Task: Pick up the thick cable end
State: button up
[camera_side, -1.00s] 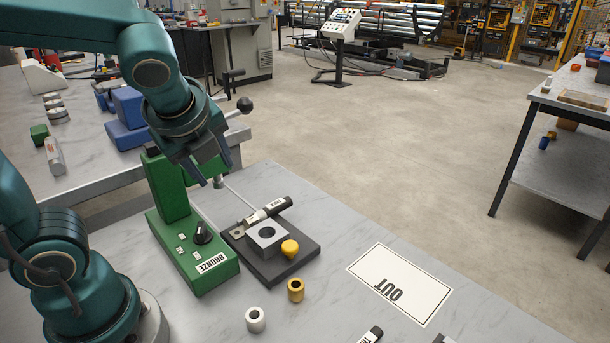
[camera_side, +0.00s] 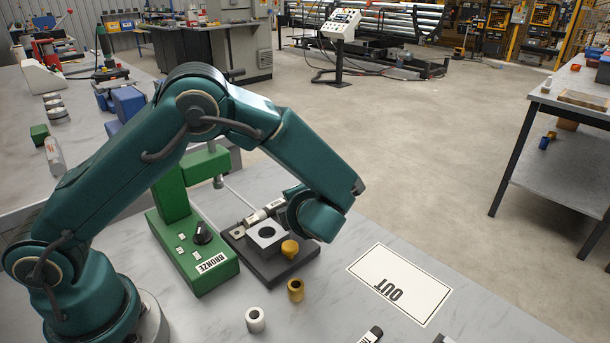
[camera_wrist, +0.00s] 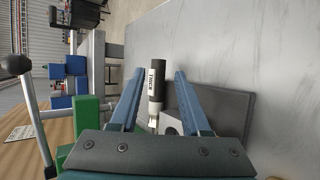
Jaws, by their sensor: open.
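The thick cable end (camera_wrist: 156,82) is a black cylinder with a white, lettered label band and a pale lower end. In the wrist view it lies between the two blue fingers of my gripper (camera_wrist: 159,72), which are open and hold nothing. I cannot tell its height relative to the fingertips. In the side view the cable end (camera_side: 257,215) lies at the back of the dark plate (camera_side: 275,274), beside a grey block (camera_side: 265,246) with a hole. My wrist hides part of it there, and the fingers are hidden too.
A brass bushing (camera_side: 295,290) and a silver bushing (camera_side: 255,319) stand in front. A card marked OUT (camera_side: 410,285) and another labelled cylinder (camera_side: 371,336) lie to the right.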

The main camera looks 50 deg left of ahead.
jog(key=shift+x, duration=2.3)
grip_shut()
jog(key=shift+r, duration=0.15)
